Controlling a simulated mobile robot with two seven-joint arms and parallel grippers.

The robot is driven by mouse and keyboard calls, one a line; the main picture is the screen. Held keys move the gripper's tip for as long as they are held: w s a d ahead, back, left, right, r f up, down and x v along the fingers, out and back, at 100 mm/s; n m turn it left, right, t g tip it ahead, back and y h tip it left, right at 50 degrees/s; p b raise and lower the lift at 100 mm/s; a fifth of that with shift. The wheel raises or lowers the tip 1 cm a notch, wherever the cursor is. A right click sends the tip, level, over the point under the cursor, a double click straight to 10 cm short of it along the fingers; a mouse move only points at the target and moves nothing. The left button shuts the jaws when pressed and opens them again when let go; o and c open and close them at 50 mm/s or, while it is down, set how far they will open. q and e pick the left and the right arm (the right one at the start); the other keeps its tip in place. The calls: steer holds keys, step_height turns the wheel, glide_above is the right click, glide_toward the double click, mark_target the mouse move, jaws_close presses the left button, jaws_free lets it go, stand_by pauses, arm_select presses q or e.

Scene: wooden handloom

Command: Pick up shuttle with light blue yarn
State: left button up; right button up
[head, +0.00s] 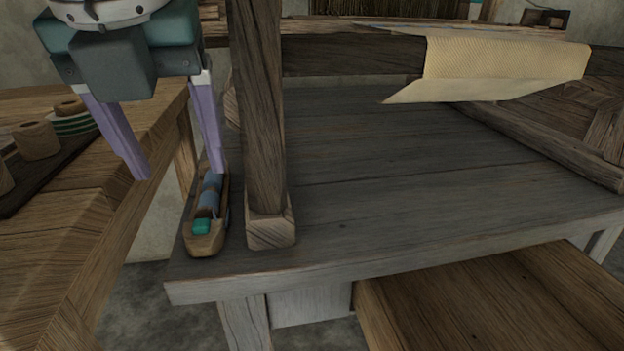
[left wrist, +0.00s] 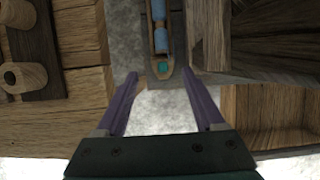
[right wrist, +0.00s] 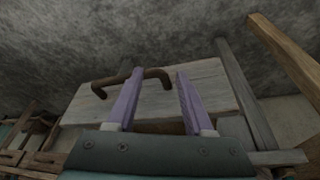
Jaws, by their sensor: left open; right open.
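The shuttle (head: 206,232) is a narrow wooden boat shape with light blue yarn (head: 209,196) inside and a teal patch near its front end. It lies on the left edge of the grey loom table (head: 400,190), beside a wooden post. My left gripper (head: 180,175) is open and empty; in the head view its right finger overlaps the shuttle's far end. In the left wrist view the shuttle (left wrist: 161,45) lies beyond the fingertips, between their lines. My right gripper (right wrist: 153,75) is open and empty, seen only in the right wrist view, in front of a grey board with a dark curved handle.
The upright post (head: 259,110) stands close to the right of the shuttle. Cream cloth (head: 500,70) hangs at the back. The middle of the loom table is clear.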

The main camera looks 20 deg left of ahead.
mark_target(202, 221)
arm_select(q)
steer(key=x, duration=0.1)
steer(key=b+x, duration=0.2)
steer(key=x, duration=0.1)
steer(key=shift+s+d+f, duration=0.1)
steer(key=shift+s+f, duration=0.05)
steer(key=shift+s, duration=0.1)
steer(key=b+x, duration=0.2)
steer(key=x, duration=0.1)
steer(key=b+x, duration=0.1)
steer(key=x, duration=0.1)
steer(key=shift+d+f+b, duration=0.2)
steer(key=shift+f+b, duration=0.1)
steer(key=shift+b, duration=0.1)
steer(key=shift+r, duration=0.1)
jaws_close()
